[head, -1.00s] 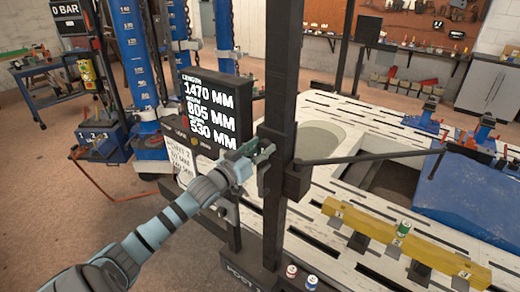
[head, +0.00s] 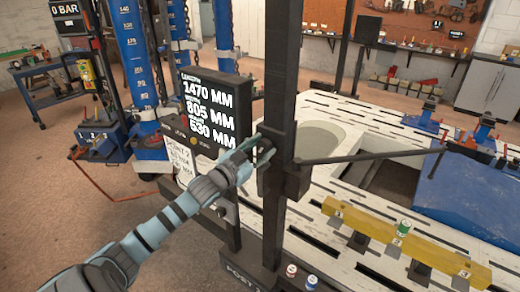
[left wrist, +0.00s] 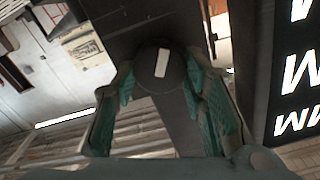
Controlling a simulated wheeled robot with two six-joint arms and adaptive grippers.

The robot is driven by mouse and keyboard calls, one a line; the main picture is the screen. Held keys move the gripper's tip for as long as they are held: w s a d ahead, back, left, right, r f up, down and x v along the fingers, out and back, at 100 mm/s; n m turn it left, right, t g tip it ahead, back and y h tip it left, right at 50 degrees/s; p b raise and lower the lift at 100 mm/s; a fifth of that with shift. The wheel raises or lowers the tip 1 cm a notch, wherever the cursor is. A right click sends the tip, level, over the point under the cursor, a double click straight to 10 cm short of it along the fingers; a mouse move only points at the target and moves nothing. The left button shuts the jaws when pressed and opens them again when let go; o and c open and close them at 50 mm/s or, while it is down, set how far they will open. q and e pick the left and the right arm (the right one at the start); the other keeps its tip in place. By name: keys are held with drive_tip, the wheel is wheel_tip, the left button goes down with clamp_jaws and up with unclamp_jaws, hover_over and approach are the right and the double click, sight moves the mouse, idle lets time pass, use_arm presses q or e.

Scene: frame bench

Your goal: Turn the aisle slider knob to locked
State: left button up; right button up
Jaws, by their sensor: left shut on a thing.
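The aisle slider knob (left wrist: 174,84) is a dark round knob with a white mark on its face, on the slider of the black upright post (head: 283,75). In the left wrist view the white mark stands nearly upright with a slight tilt. My left gripper (left wrist: 160,75) has one green finger on each side of the knob and is shut on it. In the head view my left gripper (head: 257,149) meets the post's left face, and its fingers partly hide the knob. No lock labels are legible. My right gripper is not in view.
A black display panel (head: 212,105) with white figures stands just left of the gripper. A dark horizontal arm (head: 365,157) runs right from the post over the white slotted bench (head: 340,108).

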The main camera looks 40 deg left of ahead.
use_arm(q)
drive_tip(key=m+b, duration=0.1)
drive_tip(key=m, duration=0.5)
drive_tip(key=shift+d+f, duration=0.1)
drive_tip(key=m+b, duration=0.1)
drive_tip(key=m, duration=0.4)
drive_tip(key=shift+m, duration=0.4)
drive_tip(key=o, duration=0.9)
drive_tip(key=shift+o, duration=1.3)
drive_tip(key=shift+w+f, duration=0.1)
drive_tip(key=shift+w, duration=0.05)
